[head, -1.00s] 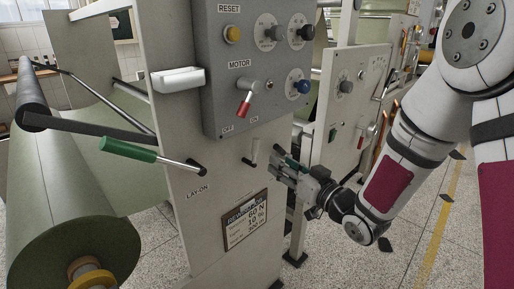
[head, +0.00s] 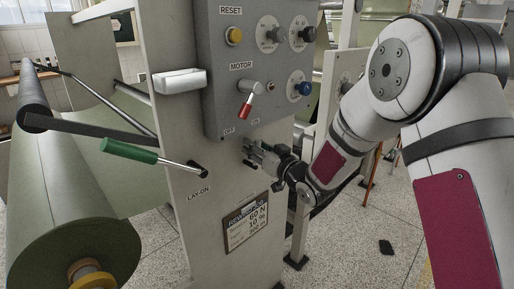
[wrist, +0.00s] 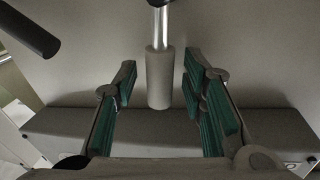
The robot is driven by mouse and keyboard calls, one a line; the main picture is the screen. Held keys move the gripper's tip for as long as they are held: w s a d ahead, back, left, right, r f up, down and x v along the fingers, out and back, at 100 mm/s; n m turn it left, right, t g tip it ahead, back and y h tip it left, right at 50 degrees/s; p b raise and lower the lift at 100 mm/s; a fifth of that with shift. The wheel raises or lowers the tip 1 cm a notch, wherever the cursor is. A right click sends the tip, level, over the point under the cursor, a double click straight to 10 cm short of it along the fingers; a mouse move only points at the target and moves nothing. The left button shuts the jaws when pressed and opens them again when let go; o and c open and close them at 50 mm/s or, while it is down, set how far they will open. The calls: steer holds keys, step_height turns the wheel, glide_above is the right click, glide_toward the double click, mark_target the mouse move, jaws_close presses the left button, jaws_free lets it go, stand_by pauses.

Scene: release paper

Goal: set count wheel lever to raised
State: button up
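A small lever with a grey cylindrical grip (wrist: 160,78) on a bright metal rod shows in the wrist view, against the pale panel; I take it as the count wheel lever, though no label for it is readable. My gripper (wrist: 158,84) is open, with its green-padded fingers on either side of the grip and a visible gap to each. In the head view my gripper (head: 248,149) is at the pale machine panel (head: 215,215), below the grey control box. There it hides most of the lever.
The grey control box (head: 215,65) with knobs and a red-tipped motor lever (head: 245,106) is just above my gripper. A green-handled lay-on lever (head: 130,151) juts out to the left, above a large paper roll (head: 60,235). A dark rod end (wrist: 30,28) shows in the wrist view.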

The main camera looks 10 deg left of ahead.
steer(key=shift+c, duration=0.6)
jaws_close()
steer(key=shift+a+b, duration=0.1)
steer(key=shift+b, duration=0.2)
steer(key=n+b, duration=0.2)
steer(key=b, duration=0.1)
steer(key=s+a+n+b, duration=0.1)
steer(key=n+b, duration=0.1)
steer(key=b, duration=0.1)
steer(key=s+a+n+y+b, duration=0.1)
steer(key=n+b, duration=0.1)
steer(key=shift+s+f+t+b, duration=0.25)
steer(key=shift+f+t+b, duration=0.05)
steer(key=shift+f+b, duration=0.1)
steer(key=n+b, duration=0.2)
steer(key=b, duration=0.2)
steer(key=s+a+f+n+y+b, duration=0.1)
steer(key=n+b, duration=0.1)
steer(key=b, duration=0.2)
steer(key=s+n+b, duration=0.1)
steer(key=n+b, duration=0.1)
steer(key=b, duration=0.2)
steer(key=shift+s+a+f+n+y, duration=0.15)
steer(key=shift+a+f+n+y, duration=0.15)
steer(key=shift+s+n+b, duration=0.1)
steer(key=shift+n+b, duration=0.2)
steer(key=shift+o, duration=0.6)
jaws_free()
